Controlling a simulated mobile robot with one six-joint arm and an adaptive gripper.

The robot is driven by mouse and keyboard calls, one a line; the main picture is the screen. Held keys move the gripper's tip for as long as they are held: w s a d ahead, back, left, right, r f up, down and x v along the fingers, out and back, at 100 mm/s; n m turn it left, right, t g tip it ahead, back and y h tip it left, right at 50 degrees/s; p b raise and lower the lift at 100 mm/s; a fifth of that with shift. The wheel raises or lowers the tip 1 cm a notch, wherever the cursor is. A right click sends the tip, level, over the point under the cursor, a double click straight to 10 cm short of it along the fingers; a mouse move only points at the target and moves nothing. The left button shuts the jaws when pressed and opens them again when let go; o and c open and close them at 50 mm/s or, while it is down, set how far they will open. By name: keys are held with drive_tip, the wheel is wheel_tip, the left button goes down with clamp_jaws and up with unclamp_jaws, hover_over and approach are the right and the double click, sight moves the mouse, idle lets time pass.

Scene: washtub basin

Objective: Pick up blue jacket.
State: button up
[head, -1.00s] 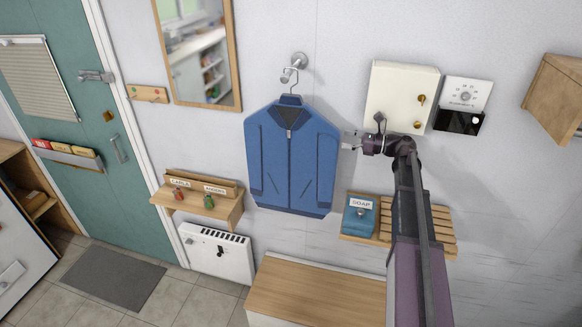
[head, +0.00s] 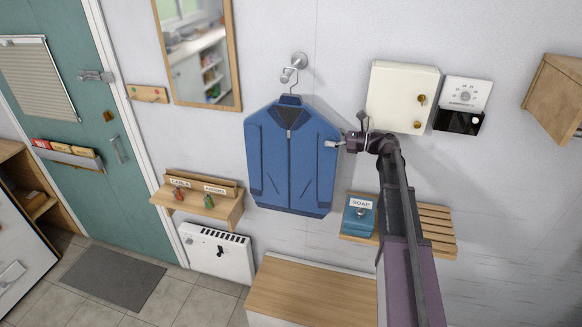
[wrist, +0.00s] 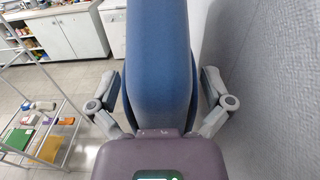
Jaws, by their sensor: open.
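The blue jacket (head: 291,165) hangs upright on a hanger from a round metal wall hook (head: 299,61). My gripper (head: 331,144) is at the jacket's right edge, at about shoulder height in the head view. In the wrist view the jacket (wrist: 158,65) fills the middle as a narrow blue side, and the gripper's fingers (wrist: 158,92) stand open on either side of it.
A white wall box (head: 400,97) and a thermostat panel (head: 463,94) are right of the jacket. A wooden bench (head: 312,293) stands beneath. A key shelf (head: 198,205) is at left.

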drive_tip(key=shift+a, duration=0.15)
idle(0.4)
drive_tip(key=c, duration=1.2)
